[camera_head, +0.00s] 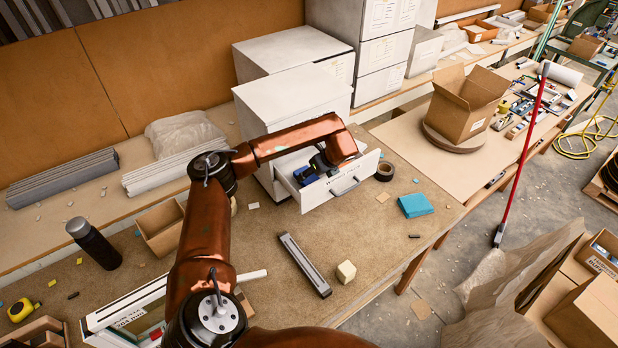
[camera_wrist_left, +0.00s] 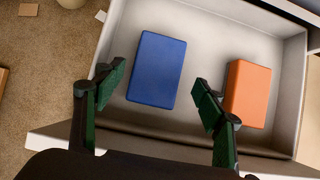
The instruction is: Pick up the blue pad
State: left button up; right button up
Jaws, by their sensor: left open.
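The blue pad (camera_wrist_left: 157,70) lies flat in an open white drawer (camera_wrist_left: 278,28), seen from above in the left wrist view. An orange block (camera_wrist_left: 247,94) lies to its right in the same drawer. My left gripper (camera_wrist_left: 152,83) is open and empty over the drawer's front part, one finger at the pad's lower left and the other at its lower right. In the head view my left gripper (camera_head: 320,163) reaches into the drawer (camera_head: 313,192), and only a bit of blue (camera_head: 308,178) shows beside it. My right gripper is not in view.
A metal bar (camera_head: 304,264) and a pale cube (camera_head: 346,271) lie in front. A dark bottle (camera_head: 93,243) stands at left.

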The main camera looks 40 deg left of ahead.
aim_at(307, 179)
pick_arm(q)
jog(key=shift+o, duration=0.2)
jog(key=p+x, duration=0.1)
jog(key=x, duration=0.2)
jog(key=shift+a+f+p, duration=0.2)
jog(key=shift+a+p, duration=0.05)
jog(key=shift+p, duration=0.1)
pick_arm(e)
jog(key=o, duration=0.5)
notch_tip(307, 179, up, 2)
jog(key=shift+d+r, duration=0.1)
pick_arm(q)
jog(key=shift+a+f, duration=0.25)
jog(key=shift+f, duration=0.2)
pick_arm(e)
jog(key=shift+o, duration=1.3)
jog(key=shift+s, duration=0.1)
pick_arm(q)
jog(key=shift+c, duration=0.7)
jog(key=c, duration=1.2)
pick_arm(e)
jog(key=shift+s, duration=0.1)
